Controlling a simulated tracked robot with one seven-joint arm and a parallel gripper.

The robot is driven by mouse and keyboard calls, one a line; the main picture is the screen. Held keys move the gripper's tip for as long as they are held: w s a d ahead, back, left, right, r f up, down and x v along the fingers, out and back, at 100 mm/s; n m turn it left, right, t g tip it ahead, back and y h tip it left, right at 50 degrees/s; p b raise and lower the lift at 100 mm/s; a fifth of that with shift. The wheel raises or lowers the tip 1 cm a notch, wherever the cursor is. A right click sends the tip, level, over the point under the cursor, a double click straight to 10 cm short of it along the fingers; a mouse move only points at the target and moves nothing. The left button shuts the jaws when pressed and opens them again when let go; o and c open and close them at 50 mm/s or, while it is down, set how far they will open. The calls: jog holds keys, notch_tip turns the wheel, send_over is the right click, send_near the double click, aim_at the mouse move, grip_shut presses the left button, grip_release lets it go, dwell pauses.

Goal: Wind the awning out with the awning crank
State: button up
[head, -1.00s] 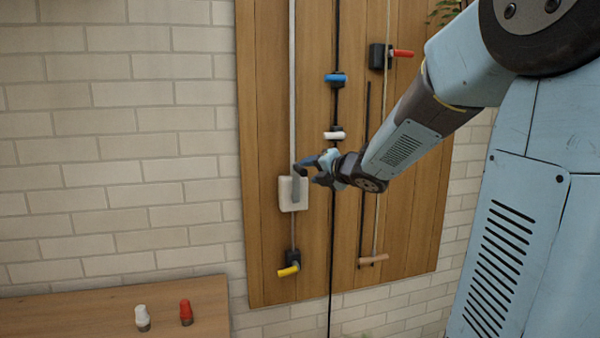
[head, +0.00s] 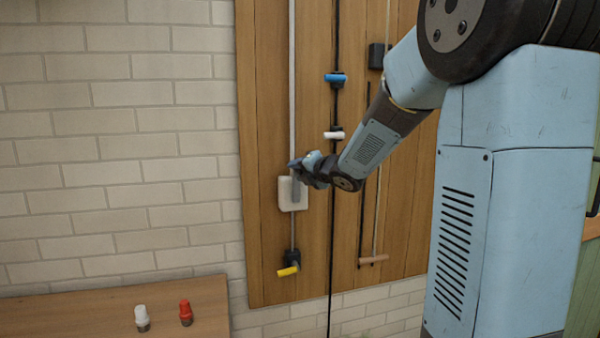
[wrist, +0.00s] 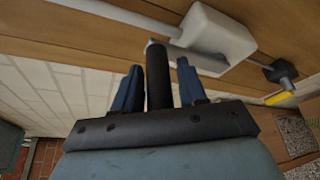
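The awning crank is most likely the white box (head: 292,203) on the wooden board, with a grey arm (head: 296,190) pointing up at its front. The white box also shows at the top of the wrist view (wrist: 215,35). A dark round handle (wrist: 159,75) stands at the end of the grey arm. My gripper (wrist: 162,85) has one blue finger on each side of this handle, close to it. A thin gap seems to show on the right; whether the fingers press on it is unclear. In the head view my gripper (head: 297,166) hides the handle. The awning is not in view.
Below hangs a yellow-handled crank (head: 288,270). A blue knob (head: 335,78), a white knob (head: 334,135) and a wooden-handled rod (head: 374,259) are to the right. White (head: 142,318) and red (head: 186,312) pieces stand on the bench (head: 60,315).

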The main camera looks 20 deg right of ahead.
grip_shut()
jog(key=shift+a+f, duration=0.1)
jog(key=shift+a, duration=0.1)
dwell(0.3)
